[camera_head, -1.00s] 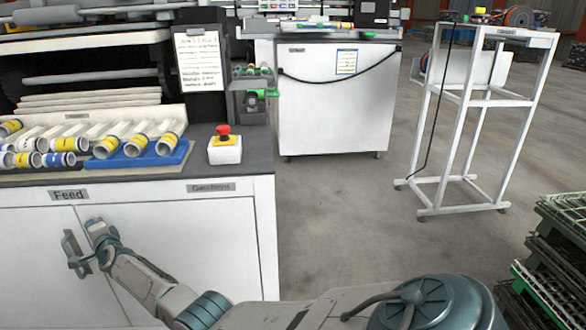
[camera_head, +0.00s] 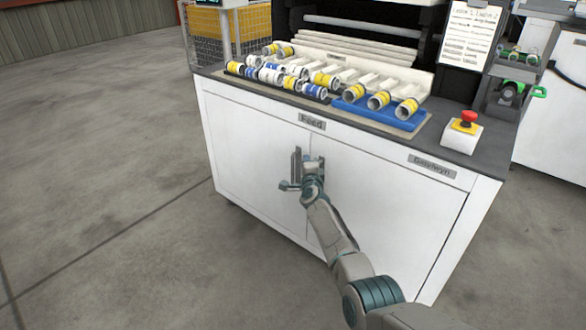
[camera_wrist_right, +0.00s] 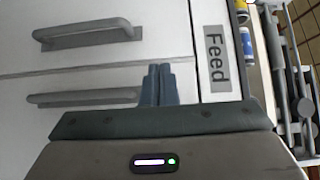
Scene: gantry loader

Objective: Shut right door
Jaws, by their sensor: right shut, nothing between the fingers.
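The right door (camera_head: 400,205) is a white panel on the front of the Feed cabinet and looks flush with the left door (camera_head: 250,160), with a thin seam between them. In the right wrist view, the right door's grey bar handle (camera_wrist_right: 85,97) lies below the seam and the left door's handle (camera_wrist_right: 88,32) above it. My right gripper (camera_head: 299,187) is at the doors' upper inner corner. Its fingers (camera_wrist_right: 158,85) are together and empty, beside the upper end of the right door's handle; I cannot tell whether they touch. My left gripper is out of view.
The dark cabinet top (camera_head: 225,77) carries a blue tray (camera_head: 350,112) of rolls and a red stop button on a white box (camera_head: 460,135). A Feed label (camera_head: 312,121) sits above the doors. The floor to the left is clear.

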